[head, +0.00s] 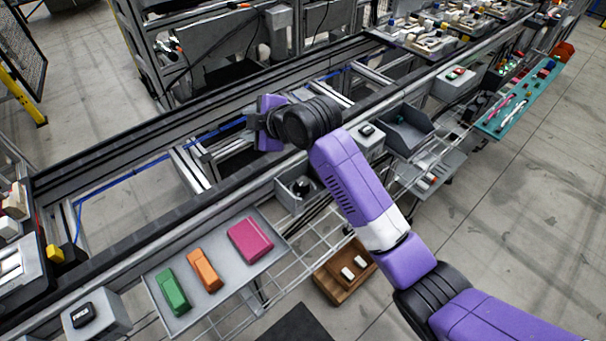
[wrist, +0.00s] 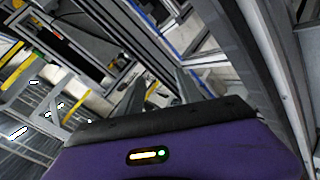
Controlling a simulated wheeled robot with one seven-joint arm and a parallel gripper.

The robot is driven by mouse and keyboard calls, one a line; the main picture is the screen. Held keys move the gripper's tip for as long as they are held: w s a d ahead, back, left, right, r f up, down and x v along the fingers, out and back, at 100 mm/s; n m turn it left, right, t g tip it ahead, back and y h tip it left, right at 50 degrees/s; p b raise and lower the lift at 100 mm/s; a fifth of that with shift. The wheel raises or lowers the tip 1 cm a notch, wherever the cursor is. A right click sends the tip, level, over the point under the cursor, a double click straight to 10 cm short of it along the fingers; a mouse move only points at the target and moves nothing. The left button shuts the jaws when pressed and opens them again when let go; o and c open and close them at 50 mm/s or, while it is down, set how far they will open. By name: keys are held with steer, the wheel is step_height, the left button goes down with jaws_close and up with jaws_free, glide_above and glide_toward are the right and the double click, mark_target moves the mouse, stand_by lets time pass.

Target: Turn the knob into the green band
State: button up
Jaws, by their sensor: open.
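A dark round knob (head: 301,187) sits on a small grey box (head: 286,197) fixed to the near side of the conveyor rail, and it is likely the task's knob. No green band can be made out at this size. My gripper (wrist: 160,88) shows in the wrist view as two grey fingers standing apart with nothing between them. In the head view my purple wrist is over the conveyor, above and left of the knob box, clear of it; the fingers are mostly hidden there. The knob does not show clearly in the wrist view.
A grey tray (head: 220,287) holds green, orange and magenta blocks. Other grey boxes stand along the rail, one with a black-topped button (head: 82,314), one beside my forearm (head: 368,140). A grey open bin (head: 405,133) is further right. A brown box (head: 343,284) is below.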

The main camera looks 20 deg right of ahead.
mark_target(303, 181)
steer(key=d+n+g+h, duration=0.1)
steer(key=d+n+g, duration=0.1)
steer(key=s+d+n+g+h, duration=0.1)
steer(key=d+n+g, duration=0.1)
steer(key=d+f+n+g+h, duration=0.1)
steer(key=d+n+g, duration=0.1)
steer(key=n, duration=0.1)
steer(key=shift+s+d, duration=0.25)
steer(key=shift+s, duration=0.05)
steer(key=s+d+f+n+g, duration=0.1)
steer(key=s, duration=0.1)
steer(key=s+f+n+g, duration=0.1)
steer(key=s+n+g, duration=0.1)
steer(key=s, duration=0.1)
steer(key=s+d+f+n+g+h, duration=0.1)
steer(key=s+n, duration=0.1)
steer(key=s, duration=0.1)
steer(key=shift+s+d+f+g, duration=0.15)
steer(key=shift+d+f+g, duration=0.15)
steer(key=shift+d+f, duration=0.1)
steer(key=shift+s+n, duration=0.25)
steer(key=shift+n, duration=0.05)
steer(key=shift+f, duration=3.9)
steer(key=shift+c, duration=0.2)
jaws_close()
